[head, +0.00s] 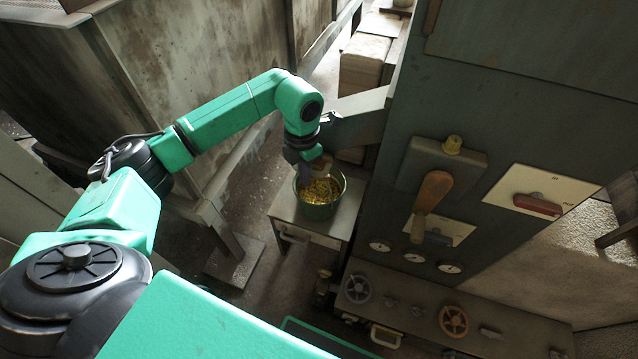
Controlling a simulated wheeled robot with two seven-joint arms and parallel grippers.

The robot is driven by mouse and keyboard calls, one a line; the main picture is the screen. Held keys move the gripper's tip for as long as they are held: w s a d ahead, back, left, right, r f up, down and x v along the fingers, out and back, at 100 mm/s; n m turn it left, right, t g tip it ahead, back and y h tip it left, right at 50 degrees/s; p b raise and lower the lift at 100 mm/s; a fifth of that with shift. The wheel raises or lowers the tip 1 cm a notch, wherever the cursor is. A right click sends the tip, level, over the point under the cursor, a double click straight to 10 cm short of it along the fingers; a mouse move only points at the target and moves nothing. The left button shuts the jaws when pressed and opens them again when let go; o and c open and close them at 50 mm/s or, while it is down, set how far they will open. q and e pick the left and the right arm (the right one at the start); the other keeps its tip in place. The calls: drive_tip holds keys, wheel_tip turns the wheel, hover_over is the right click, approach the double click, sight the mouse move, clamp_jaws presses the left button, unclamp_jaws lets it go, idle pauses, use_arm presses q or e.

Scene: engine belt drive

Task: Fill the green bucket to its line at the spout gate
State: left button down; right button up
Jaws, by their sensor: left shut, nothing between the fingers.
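The green bucket (318,211) stands upright on a small pale stand. Yellow grain-like material shows inside it; its fill line cannot be made out. My left gripper (312,174) is shut and empty, at the bucket's mouth, and partly hides its far rim. I cannot tell whether it touches the bucket. A grey spout or chute (352,118) juts from the dark machine panel just behind and above the gripper; its gate is hidden by my arm. My right gripper is not in view.
The dark panel (480,110) at right carries a wooden-handled lever (430,200), a red-handled switch (537,205) and several gauges. A low box with handwheels (453,320) stands in front. The stand (340,222) has bare room right of the bucket. A large bin (200,60) fills the left.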

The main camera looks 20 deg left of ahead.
use_arm(q)
wheel_tip(320, 180, up, 6)
drive_tip(key=p, duration=0.4)
drive_tip(key=shift+w, duration=0.45)
